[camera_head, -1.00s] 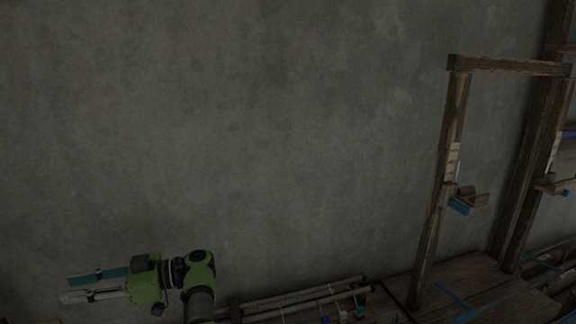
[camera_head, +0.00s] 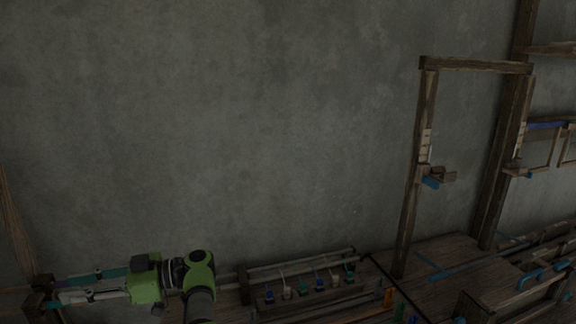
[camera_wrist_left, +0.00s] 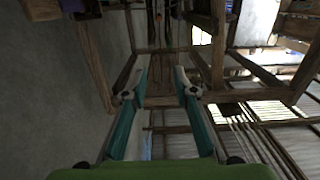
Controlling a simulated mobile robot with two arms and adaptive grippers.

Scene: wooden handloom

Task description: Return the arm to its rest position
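My left gripper (camera_head: 60,291) is at the lower left of the head view, with its green body on the right and its fingers pointing left. Its two teal-and-grey fingers stand apart with nothing between them. In the left wrist view the gripper (camera_wrist_left: 160,92) is open and empty too. Beyond the fingers are wooden beams, which look set back from the fingertips. In the head view the fingertips overlap a dark wooden post (camera_head: 42,290), and I cannot tell whether they touch it. My right gripper is in neither view.
The wooden loom frame (camera_head: 476,66) stands at the right. A low rack (camera_head: 300,268) with several small coloured pieces is right of my left arm. A wooden bench top (camera_head: 440,252) lies at the lower right. A bare grey wall (camera_head: 230,130) fills the middle.

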